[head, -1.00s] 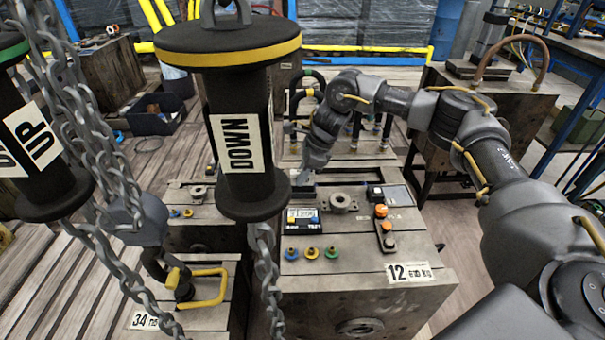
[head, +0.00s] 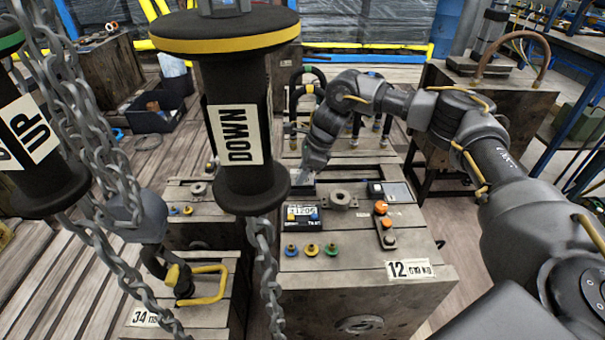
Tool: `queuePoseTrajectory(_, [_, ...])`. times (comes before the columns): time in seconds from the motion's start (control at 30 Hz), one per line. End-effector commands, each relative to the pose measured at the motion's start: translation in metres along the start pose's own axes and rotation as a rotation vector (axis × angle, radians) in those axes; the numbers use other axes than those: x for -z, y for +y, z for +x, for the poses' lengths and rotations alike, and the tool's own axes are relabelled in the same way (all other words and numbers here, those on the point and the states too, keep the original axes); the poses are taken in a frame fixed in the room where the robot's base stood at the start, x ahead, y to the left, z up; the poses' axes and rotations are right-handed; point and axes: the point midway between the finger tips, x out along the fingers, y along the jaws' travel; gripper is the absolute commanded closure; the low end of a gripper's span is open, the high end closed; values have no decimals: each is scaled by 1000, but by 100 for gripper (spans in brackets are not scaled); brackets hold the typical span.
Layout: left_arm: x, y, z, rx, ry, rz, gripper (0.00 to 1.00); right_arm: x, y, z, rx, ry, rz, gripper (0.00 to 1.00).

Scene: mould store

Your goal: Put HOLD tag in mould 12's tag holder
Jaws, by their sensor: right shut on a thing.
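Mould 12 is the steel block with the 12 label (head: 409,270) on its front right edge. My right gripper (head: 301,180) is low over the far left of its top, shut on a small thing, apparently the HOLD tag. The tag's face and lettering cannot be made out, and the pendant partly covers this spot. A dark-framed holder with a small counter display (head: 302,216) lies nearer on the mould top. I cannot tell which fitting is the tag holder. My left gripper is not in view.
A black DOWN pendant (head: 236,135) and an UP pendant (head: 37,140) hang in front with chains (head: 88,150). A hook with a yellow handle (head: 205,284) is over mould 34 (head: 145,317). Orange-topped fittings (head: 382,208) and coloured plugs (head: 311,250) stand on mould 12.

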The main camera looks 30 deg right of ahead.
Motion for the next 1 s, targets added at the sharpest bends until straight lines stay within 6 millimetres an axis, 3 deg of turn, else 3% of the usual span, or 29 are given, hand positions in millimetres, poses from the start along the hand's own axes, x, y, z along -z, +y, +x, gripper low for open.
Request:
queuePoseTrajectory(0.9, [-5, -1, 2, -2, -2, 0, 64, 4, 0, 9, 0, 0, 0, 100])
queuePoseTrajectory(0.93, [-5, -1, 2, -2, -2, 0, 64, 4, 0, 9, 0, 0, 0, 79])
queuePoseTrajectory(1.0, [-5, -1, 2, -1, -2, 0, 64, 4, 0, 9, 0, 0, 0, 69])
